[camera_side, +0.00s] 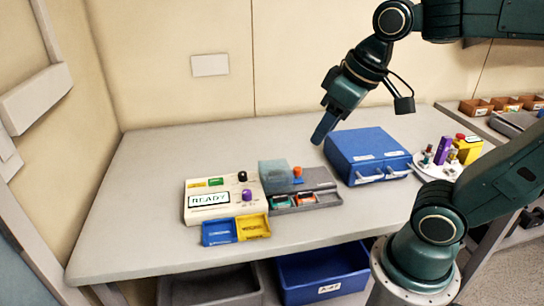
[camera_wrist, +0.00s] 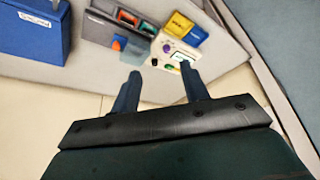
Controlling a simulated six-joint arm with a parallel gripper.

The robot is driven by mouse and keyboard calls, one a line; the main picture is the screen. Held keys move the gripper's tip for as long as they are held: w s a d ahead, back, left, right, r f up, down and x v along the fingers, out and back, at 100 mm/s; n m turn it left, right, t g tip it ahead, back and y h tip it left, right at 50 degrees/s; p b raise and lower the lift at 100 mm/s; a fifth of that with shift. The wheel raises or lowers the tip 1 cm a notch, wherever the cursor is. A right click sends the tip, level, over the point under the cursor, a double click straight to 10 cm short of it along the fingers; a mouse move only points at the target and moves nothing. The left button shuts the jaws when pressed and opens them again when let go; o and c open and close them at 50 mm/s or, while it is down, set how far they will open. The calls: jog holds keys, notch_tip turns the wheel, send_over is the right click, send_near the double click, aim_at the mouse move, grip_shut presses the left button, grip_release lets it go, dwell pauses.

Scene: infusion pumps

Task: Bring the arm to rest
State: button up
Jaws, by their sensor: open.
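My gripper (camera_side: 322,130) hangs above the back of the table, left of and above the blue case. In the wrist view its two fingers (camera_wrist: 160,88) are spread apart with nothing between them. A white pump unit (camera_side: 222,197) with a READY screen, coloured labels and black and purple knobs sits on the table below and to the left. It also shows in the wrist view (camera_wrist: 172,50). A grey tray unit (camera_side: 316,190) with a clear bluish lid and small coloured parts stands beside it. My gripper touches none of these.
A closed blue case (camera_side: 366,147) stands right of the grey unit. A round white tray (camera_side: 428,171) with small bottles and a yellow box is farther right. Blue and yellow bins (camera_side: 218,233) lie before the pump. The table's (camera_side: 135,215) left side is clear.

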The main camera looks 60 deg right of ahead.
jog(key=shift+t, duration=0.4)
jog(key=s, duration=0.1)
jog(key=s+f, duration=0.1)
jog(key=s, duration=0.2)
jog(key=shift+s+a+f, duration=0.15)
jog(key=shift+a+f, duration=0.05)
jog(key=shift+f, duration=0.2)
